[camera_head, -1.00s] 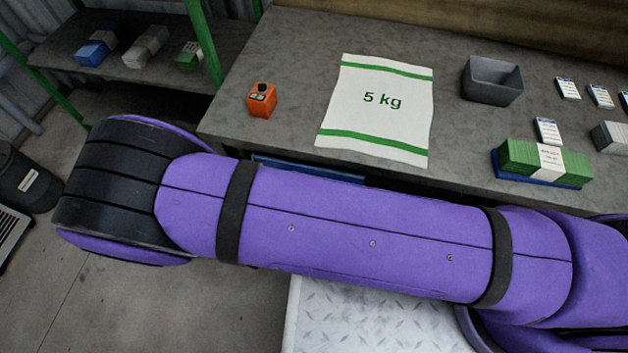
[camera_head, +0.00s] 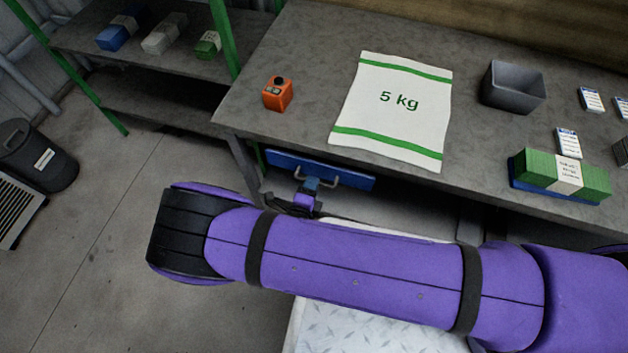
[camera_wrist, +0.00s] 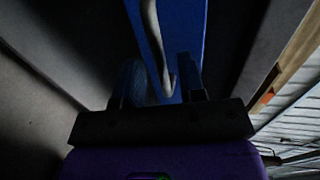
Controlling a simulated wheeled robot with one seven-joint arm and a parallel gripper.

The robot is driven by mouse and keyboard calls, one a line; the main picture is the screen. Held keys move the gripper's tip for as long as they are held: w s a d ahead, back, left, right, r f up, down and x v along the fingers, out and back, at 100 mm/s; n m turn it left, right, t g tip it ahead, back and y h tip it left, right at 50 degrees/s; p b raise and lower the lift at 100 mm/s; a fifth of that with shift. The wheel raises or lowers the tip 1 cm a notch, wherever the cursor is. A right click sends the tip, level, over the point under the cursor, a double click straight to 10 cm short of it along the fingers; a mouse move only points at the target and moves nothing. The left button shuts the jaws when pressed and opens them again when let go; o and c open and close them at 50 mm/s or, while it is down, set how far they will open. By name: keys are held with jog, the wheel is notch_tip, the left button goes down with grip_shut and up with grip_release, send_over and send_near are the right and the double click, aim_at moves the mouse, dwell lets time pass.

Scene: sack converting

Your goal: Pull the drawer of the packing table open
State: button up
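The packing table (camera_head: 300,60) has a drawer with a blue front (camera_head: 345,177) under its near edge. The drawer front carries a pale grey bar handle (camera_head: 341,183). The front sits close under the table edge; I cannot see a gap behind it. My gripper (camera_head: 310,184) is at the left part of the handle, partly hidden by my arm. In the wrist view, the handle (camera_wrist: 153,35) runs down between the two fingers of my gripper (camera_wrist: 160,84), in front of the blue drawer front (camera_wrist: 184,25). The fingers stand apart, with space beside the bar.
On the table are an orange device (camera_head: 278,93), a white "5 kg" sack (camera_head: 397,105), a grey bin (camera_head: 513,88) and a green bundle (camera_head: 535,170) on a blue tray. A shelf (camera_head: 75,40) and a black bin (camera_head: 38,155) stand left.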

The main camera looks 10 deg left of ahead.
jog(key=shift+x, duration=1.25)
jog(key=shift+c, duration=0.5)
grip_shut()
jog(key=shift+s, duration=0.15)
